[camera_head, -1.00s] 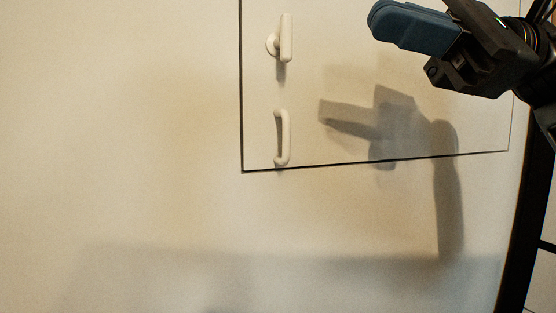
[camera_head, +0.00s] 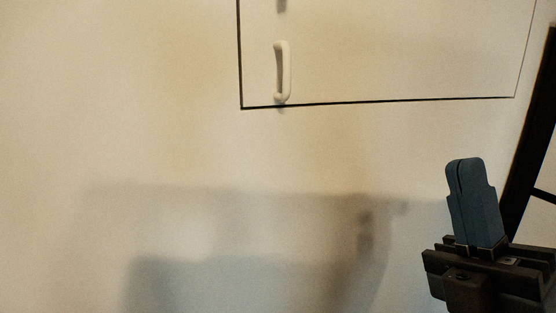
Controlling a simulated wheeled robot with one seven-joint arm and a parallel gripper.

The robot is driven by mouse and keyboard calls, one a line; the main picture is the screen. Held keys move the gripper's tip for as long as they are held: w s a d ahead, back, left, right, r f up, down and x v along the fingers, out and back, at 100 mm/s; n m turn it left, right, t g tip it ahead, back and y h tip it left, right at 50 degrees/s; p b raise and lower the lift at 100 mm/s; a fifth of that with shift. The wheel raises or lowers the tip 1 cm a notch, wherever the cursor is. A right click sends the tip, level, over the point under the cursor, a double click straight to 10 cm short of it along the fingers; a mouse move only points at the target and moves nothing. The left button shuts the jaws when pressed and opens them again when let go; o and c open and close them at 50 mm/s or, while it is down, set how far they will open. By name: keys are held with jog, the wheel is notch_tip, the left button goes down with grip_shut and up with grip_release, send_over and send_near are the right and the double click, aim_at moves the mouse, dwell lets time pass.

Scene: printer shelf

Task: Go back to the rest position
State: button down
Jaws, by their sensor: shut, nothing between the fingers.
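My gripper (camera_head: 466,165) is at the lower right of the head camera view. Its blue fingers point up and are pressed together with nothing between them. It is apart from the panel door and to the right of and below the white handle (camera_head: 288,72). The dark gripper body is cut off by the bottom edge, and the rest of my arm is out of view.
A pale panel door (camera_head: 400,60) with a dark outline is at the top, its upper part out of view. The wall (camera_head: 150,130) around it is bare. A dark frame (camera_head: 528,140) runs along the right edge. Shadows fall across the lower wall.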

jog(key=s+d+f+m+g+h, duration=0.1)
jog(key=s+f+m+g+h, duration=0.1)
jog(key=s+f+m+h, duration=0.9)
jog(key=s+d+f+m+g+h, duration=0.25)
jog(key=s+f+m+h, duration=0.45)
jog(key=f+m, duration=0.65)
jog(key=s+d+f+m+g+h, duration=0.1)
jog(key=s+f+m+g, duration=0.2)
jog(key=s, duration=0.7)
jog(key=shift+f+g, duration=0.55)
jog(key=shift+g, duration=0.5)
jog(key=shift+d, duration=0.1)
